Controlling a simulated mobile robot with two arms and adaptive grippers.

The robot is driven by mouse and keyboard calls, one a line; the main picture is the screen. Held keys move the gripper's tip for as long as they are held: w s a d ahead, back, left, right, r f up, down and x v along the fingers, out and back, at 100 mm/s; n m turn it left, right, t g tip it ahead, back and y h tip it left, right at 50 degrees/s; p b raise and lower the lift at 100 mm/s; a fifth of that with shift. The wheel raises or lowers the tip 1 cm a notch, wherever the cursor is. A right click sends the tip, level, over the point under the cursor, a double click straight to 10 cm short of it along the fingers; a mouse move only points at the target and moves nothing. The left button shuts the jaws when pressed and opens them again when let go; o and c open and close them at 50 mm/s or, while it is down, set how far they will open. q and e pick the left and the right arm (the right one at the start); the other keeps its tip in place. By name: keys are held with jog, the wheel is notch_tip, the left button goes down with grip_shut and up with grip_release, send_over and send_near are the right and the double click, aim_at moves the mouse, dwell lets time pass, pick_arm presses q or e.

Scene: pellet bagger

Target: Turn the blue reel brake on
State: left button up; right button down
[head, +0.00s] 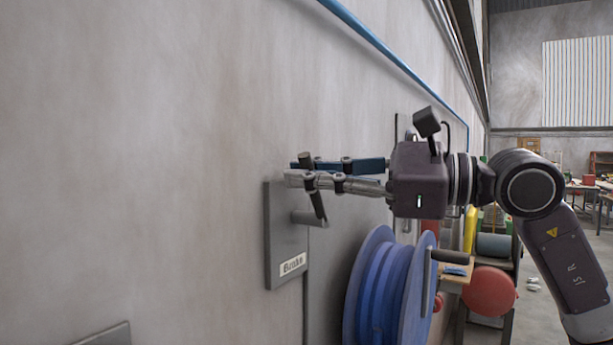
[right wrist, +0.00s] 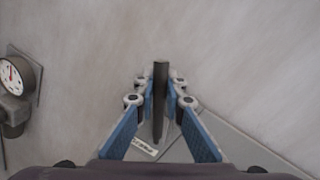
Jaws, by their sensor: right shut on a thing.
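The brake lever (head: 313,195) is a dark rod on a grey wall plate (head: 283,240) labelled "Brake". It stands up from a short grey pivot and leans a little, its top toward the left. My right gripper (head: 303,176) is shut on the upper part of the lever. In the right wrist view the lever (right wrist: 160,85) stands between the blue-padded fingers (right wrist: 160,88). The blue reel (head: 375,290) is mounted low, right of the plate, under my right gripper. The label shows only partly in the right wrist view. My left gripper is not in view.
A gauge (right wrist: 14,78) is on the wall at the left of the right wrist view. A blue pipe (head: 385,45) runs along the wall above. A red round part (head: 490,292) and a shelf stand beyond the reel.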

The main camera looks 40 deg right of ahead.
jog(key=m, duration=0.1)
jog(key=d+m, duration=0.1)
jog(key=b, duration=0.1)
jog(key=shift+w+d+r+m+t, duration=0.3)
jog(key=shift+w+d+m, duration=0.05)
jog(key=shift+d+m, duration=0.05)
jog(key=d+m+b, duration=0.1)
jog(key=m, duration=0.1)
jog(key=w+d+m, duration=0.1)
jog(key=shift+d+m+t+b, duration=0.2)
jog(key=shift+m+t+b, duration=0.2)
jog(key=shift+w+d+f+m+t+h+b, duration=0.1)
jog(key=shift+w+d+m+t+b, duration=0.3)
jog(key=shift+m, duration=0.6)
jog(key=shift+d+f+m+t+h+b, duration=0.1)
jog(key=shift+d+m+b, duration=0.45)
jog(key=shift+m, duration=0.45)
jog(key=shift+w+d+f+m+t+h+b, duration=0.1)
jog(key=shift+w+d+m+t+b, duration=0.2)
jog(key=shift+d+m, duration=0.5)
jog(key=shift+a+m, duration=0.15)
jog(key=shift+m, duration=0.15)
jog(key=c, duration=2)
grip_release()
jog(key=shift+s, duration=0.1)
jog(key=shift+o, duration=0.2)
jog(key=shift+f, duration=0.1)
